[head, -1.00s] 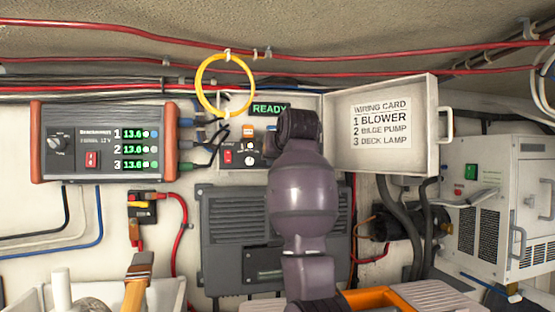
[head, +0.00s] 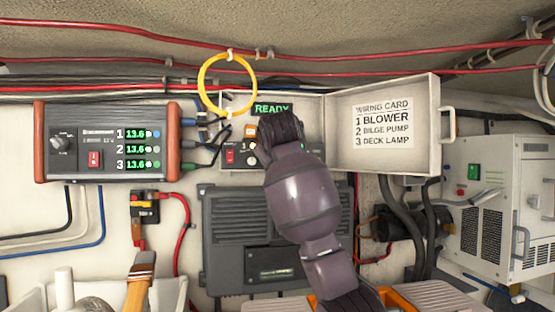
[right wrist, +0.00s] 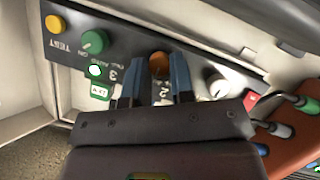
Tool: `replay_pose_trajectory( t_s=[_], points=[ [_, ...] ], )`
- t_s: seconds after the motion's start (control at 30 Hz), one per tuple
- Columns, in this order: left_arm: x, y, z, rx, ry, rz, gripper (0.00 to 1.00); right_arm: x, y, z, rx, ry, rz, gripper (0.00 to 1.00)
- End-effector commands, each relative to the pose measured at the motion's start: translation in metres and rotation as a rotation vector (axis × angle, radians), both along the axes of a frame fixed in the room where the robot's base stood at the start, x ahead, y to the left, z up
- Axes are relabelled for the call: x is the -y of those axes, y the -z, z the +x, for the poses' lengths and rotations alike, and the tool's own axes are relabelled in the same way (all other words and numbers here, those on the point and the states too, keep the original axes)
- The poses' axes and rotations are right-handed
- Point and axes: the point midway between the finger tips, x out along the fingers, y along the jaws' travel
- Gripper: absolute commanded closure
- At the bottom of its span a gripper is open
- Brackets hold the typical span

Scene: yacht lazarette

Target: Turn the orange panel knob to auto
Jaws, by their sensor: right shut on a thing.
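The orange knob (right wrist: 158,65) sits on a dark panel strip (right wrist: 125,62) in the right wrist view. My right gripper (right wrist: 157,72) is shut on it, one blue finger on each side. The knob's pointer and most of its markings are hidden or too blurred to read. A small green label (right wrist: 99,91) and a lit white-green spot (right wrist: 95,71) show beside the fingers. In the head view my right arm covers the knob and the fingers. The green READY display (head: 272,109) is above the panel. My left gripper is not in view.
An open door with a wiring card (head: 383,124) stands to the right. A yellow ring (head: 228,84) hangs above left, near a power unit (head: 105,142).

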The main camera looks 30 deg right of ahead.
Motion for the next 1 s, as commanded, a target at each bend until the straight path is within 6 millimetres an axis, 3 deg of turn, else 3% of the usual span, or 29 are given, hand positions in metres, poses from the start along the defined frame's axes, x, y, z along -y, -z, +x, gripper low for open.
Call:
replay_pose_trajectory(
  t_s=[0.47, 0.5, 0.63, 1.0],
  points=[
    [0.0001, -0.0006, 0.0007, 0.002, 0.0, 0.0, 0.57, -0.0006, -0.0012, -0.0002, 0.0, -0.001, -0.014, 1.0],
    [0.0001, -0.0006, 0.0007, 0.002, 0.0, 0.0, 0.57, -0.0006, -0.0012, -0.0002, 0.0, -0.001, -0.014, 0.71],
    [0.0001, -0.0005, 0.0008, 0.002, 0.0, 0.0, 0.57, -0.0005, -0.001, -0.0002, 0.0, 0.0, -0.013, 0.52],
    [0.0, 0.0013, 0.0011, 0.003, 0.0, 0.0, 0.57, -0.0029, -0.0025, -0.0046, 0.001, -0.001, -0.013, 0.52]
  ],
)
